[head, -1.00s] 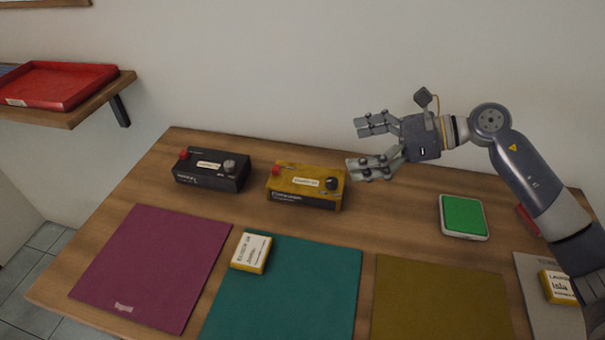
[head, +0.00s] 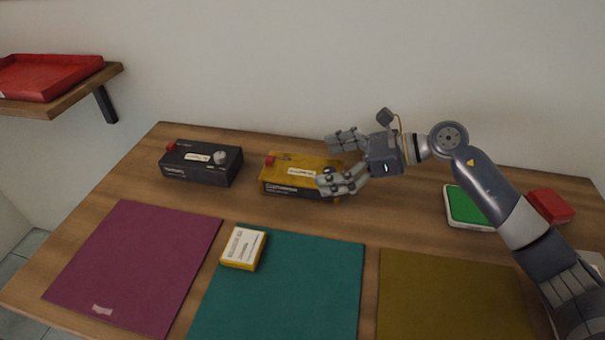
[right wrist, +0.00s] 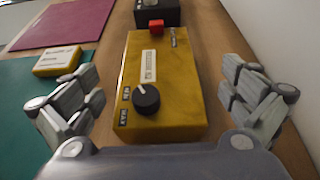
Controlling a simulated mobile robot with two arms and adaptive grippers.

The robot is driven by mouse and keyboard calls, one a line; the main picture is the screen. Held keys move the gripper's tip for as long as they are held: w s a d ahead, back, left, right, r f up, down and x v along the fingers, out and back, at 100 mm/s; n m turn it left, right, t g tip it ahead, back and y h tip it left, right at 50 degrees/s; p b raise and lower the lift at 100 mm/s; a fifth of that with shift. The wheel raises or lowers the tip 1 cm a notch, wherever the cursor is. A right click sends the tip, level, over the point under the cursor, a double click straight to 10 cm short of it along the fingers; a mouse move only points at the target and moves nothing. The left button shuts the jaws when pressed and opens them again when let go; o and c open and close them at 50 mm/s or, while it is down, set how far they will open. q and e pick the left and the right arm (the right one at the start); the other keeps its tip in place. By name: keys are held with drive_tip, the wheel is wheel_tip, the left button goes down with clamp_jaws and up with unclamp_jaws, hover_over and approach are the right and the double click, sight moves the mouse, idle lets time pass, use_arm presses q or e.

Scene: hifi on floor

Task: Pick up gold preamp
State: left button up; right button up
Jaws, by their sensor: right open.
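The gold preamp (head: 290,187) is a yellow-gold box on the wooden table, with a red button, a white label and a black knob. In the right wrist view the gold preamp (right wrist: 165,75) lies lengthwise between the spread fingers, its knob end nearest my palm. My right gripper (head: 335,160) is open at the right end of the preamp and hides its knob in the head view. In the right wrist view the open fingers of my right gripper (right wrist: 170,105) stand on both sides, apart from the box. My left gripper is not in view.
A black box (head: 202,163) with a red button stands left of the preamp. Purple (head: 140,260), teal (head: 300,290) and olive (head: 440,295) mats lie in front. A small yellow-white box (head: 243,248) sits on the teal mat. A green-topped block (head: 467,206) is at right.

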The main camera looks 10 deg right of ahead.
sight(301, 169)
drive_tip(key=shift+w+a+f, duration=0.1)
drive_tip(key=shift+w+a, duration=0.05)
drive_tip(key=shift+a, duration=0.15)
drive_tip(key=shift+a+p, duration=0.25)
drive_tip(key=shift+p, duration=0.05)
drive_tip(key=p+x, duration=0.1)
drive_tip(key=x, duration=0.2)
drive_tip(key=shift+w+a+f+p, duration=0.1)
drive_tip(key=shift+a+f+p, duration=0.1)
drive_tip(key=shift+a+p, duration=0.1)
drive_tip(key=shift+w+a+f, duration=0.15)
drive_tip(key=shift+a+f, duration=0.1)
drive_tip(key=shift+a, duration=0.1)
drive_tip(key=shift+d, duration=0.1)
drive_tip(key=c, duration=1.8)
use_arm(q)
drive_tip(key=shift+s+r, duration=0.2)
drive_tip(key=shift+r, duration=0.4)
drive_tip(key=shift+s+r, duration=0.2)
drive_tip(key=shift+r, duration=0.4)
use_arm(e)
drive_tip(key=shift+r, duration=0.1)
drive_tip(key=shift+c, duration=0.5)
